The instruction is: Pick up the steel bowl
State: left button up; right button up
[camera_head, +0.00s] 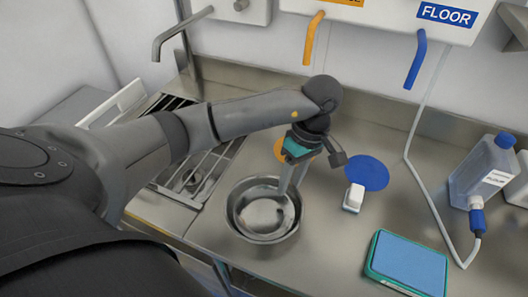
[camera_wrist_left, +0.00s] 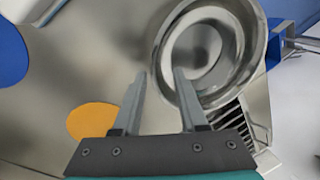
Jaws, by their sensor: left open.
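The steel bowl (camera_head: 262,232) stands upright on the steel counter near its front edge, beside the drain grate. It looks empty. My left gripper (camera_head: 289,190) points down at the bowl's right-hand rim in the head view and is open. In the left wrist view the bowl (camera_wrist_left: 240,45) lies beyond the fingertips. One finger of the gripper (camera_wrist_left: 158,80) overlaps the bowl's rim and inside, and the other is outside the bowl over the counter. I cannot tell whether either finger touches it. My right gripper is in neither view.
A white block (camera_head: 353,197) stands by a blue disc (camera_head: 367,172) right of the bowl. An orange disc (camera_wrist_left: 92,120) lies near the gripper. A blue-topped teal box (camera_head: 408,262) and a grey bottle (camera_head: 484,170) are farther right. A tap (camera_head: 172,42) stands behind the drain grate (camera_head: 207,160).

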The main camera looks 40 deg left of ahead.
pick_arm(q)
jog(key=shift+x, duration=1)
grip_shut()
dwell(0.7)
